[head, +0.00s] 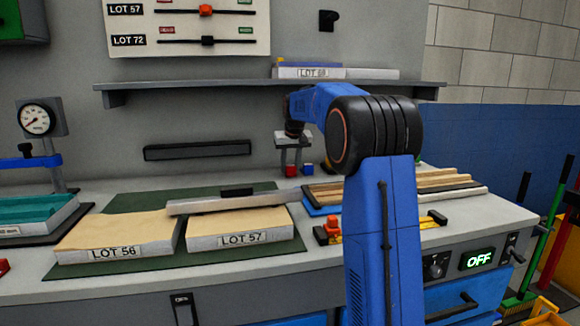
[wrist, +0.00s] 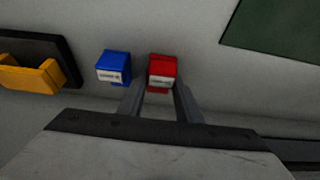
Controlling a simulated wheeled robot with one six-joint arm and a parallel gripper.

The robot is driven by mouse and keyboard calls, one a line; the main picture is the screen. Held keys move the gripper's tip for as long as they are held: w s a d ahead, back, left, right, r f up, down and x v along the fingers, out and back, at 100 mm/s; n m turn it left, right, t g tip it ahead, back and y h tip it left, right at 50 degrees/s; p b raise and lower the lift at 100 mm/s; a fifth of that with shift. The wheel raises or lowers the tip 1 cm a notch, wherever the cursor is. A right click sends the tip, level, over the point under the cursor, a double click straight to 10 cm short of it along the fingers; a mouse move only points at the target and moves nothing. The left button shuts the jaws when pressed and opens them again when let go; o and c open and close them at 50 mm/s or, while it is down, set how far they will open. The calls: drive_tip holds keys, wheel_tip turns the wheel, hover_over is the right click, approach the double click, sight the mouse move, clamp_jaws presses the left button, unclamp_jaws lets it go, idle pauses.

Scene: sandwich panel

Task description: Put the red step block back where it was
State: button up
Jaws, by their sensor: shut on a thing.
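The red step block (head: 308,170) is at the back of the bench, under my gripper (head: 297,164). In the wrist view the red step block (wrist: 162,70) sits between the two fingertips of my gripper (wrist: 161,88), which are shut on it. The blue block also shows in the wrist view (wrist: 114,67), apart from the red one and outside the fingers. Both blocks carry a pale label. I cannot tell whether the red block touches the bench.
Panels marked LOT 56 (head: 114,252) and LOT 57 (head: 241,239) lie on a green mat, with a pale slab (head: 230,204) across them. Wooden strips (head: 440,181) lie to the right. A shelf (head: 200,87) runs above. A yellow item (wrist: 30,77) is at left in the wrist view.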

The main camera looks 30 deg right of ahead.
drive_tip(key=shift+f, duration=0.1)
drive_tip(key=o, duration=1)
drive_tip(key=shift+o, duration=0.2)
drive_tip(key=v, duration=1.2)
drive_tip(key=shift+s, duration=0.1)
